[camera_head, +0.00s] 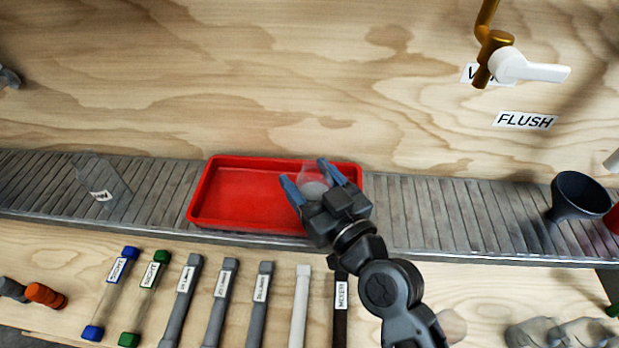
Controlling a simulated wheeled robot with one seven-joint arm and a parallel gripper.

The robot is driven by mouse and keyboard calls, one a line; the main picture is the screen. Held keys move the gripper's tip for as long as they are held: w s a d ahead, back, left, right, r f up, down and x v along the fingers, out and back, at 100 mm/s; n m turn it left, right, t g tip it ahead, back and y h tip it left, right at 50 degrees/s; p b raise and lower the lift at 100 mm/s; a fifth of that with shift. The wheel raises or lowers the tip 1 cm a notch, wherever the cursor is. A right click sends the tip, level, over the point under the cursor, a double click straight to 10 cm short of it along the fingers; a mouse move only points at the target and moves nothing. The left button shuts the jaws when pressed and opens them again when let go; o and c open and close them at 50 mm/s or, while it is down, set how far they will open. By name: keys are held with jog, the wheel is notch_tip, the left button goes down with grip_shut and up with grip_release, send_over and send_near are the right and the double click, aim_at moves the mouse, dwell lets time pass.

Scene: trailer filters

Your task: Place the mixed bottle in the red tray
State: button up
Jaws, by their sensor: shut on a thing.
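The red tray (240,197) lies on the grey ribbed shelf, left of the picture's middle. My gripper (304,178) is over the right part of the tray. It is shut on a clear, see-through bottle (314,176) that shows between its blue-grey fingers. The gripper hides part of the bottle and the tray's right front corner. I cannot tell whether the bottle touches the tray floor, and no label on it is visible.
Another clear vessel (103,186) with a label stands left on the shelf. A black funnel (577,195) is at the right. Capped tubes (112,285), grey sticks (222,300) and a stick labelled mixer (341,305) lie in front. A white-handled brass tap (495,62) juts out above.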

jog(key=shift+f, duration=0.15)
jog(key=o, duration=1.3)
jog(key=shift+c, duration=0.2)
jog(key=shift+r, duration=0.2)
jog(key=b+v, duration=0.2)
jog(key=v, duration=1)
